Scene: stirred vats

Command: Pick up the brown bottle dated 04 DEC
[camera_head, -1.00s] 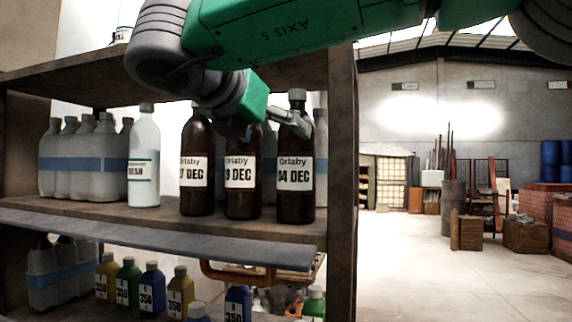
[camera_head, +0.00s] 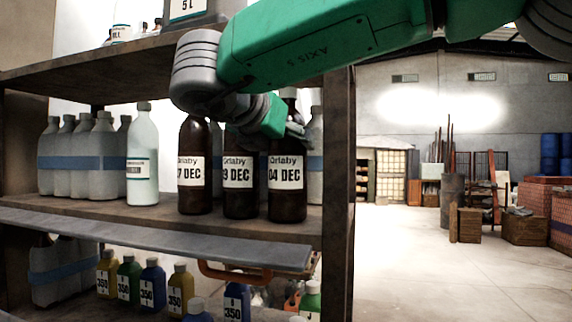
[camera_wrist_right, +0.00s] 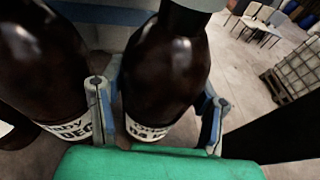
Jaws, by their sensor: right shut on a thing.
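The brown bottle dated 04 DEC (camera_head: 287,192) stands upright on the middle shelf, at the right end of a row of brown bottles. My right gripper (camera_head: 290,132) reaches in from above at its shoulder and is shut on it. The bottle's neck is partly hidden by my arm in the head view. My left gripper is out of view.
Beside it stand a brown bottle (camera_head: 240,190) with a partly hidden date and one reading 7 DEC (camera_head: 194,185). A white bottle (camera_head: 142,160) and grey bottles (camera_head: 80,160) are further left. The upper shelf board (camera_head: 60,78) and right shelf post (camera_head: 340,200) are close.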

